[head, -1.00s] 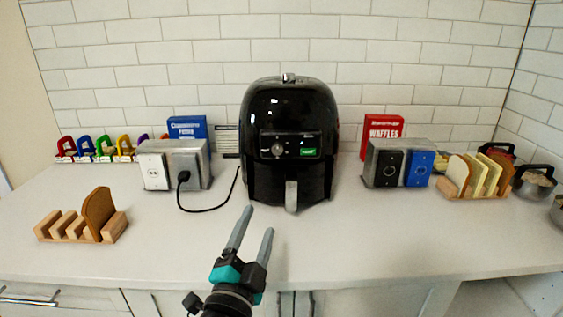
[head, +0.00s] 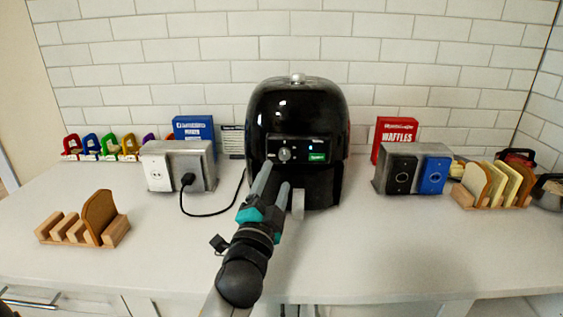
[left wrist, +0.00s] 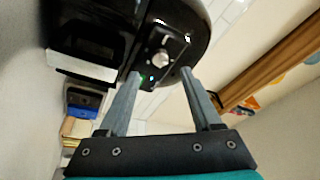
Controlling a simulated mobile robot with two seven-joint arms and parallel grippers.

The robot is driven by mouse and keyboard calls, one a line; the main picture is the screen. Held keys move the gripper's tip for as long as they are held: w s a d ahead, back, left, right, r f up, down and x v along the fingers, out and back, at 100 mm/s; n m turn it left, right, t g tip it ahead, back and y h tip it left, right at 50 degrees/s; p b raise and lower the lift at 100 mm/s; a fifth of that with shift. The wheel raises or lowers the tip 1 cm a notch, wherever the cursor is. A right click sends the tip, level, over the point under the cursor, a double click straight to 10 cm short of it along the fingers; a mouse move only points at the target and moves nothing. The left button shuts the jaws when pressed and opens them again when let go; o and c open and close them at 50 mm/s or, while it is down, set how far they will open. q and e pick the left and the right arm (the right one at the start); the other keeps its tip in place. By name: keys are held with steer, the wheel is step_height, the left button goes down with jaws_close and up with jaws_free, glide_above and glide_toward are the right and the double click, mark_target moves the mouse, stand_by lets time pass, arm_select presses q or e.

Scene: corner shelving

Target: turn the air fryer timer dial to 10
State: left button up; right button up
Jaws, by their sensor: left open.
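The black air fryer (head: 297,105) stands upright on the counter against the tiled wall. Its round silver timer dial (head: 284,154) sits on the left of the front panel, beside a green label (head: 317,157). My left gripper (head: 274,178) is in front of the fryer, just below the dial, with fingers pointing up at the panel. In the left wrist view, the open fingers (left wrist: 163,80) have the dial (left wrist: 161,59) beyond and between their tips. I cannot tell whether a finger touches the fryer. The dial's numbers are too small to read. My right gripper is not in view.
A wooden rack with a bread slice (head: 98,212) is at front left. The front right counter (head: 400,250) is clear.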

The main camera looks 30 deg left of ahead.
mark_target(284, 157)
arm_select(q)
steer(key=shift+x, duration=3.15)
jaws_close()
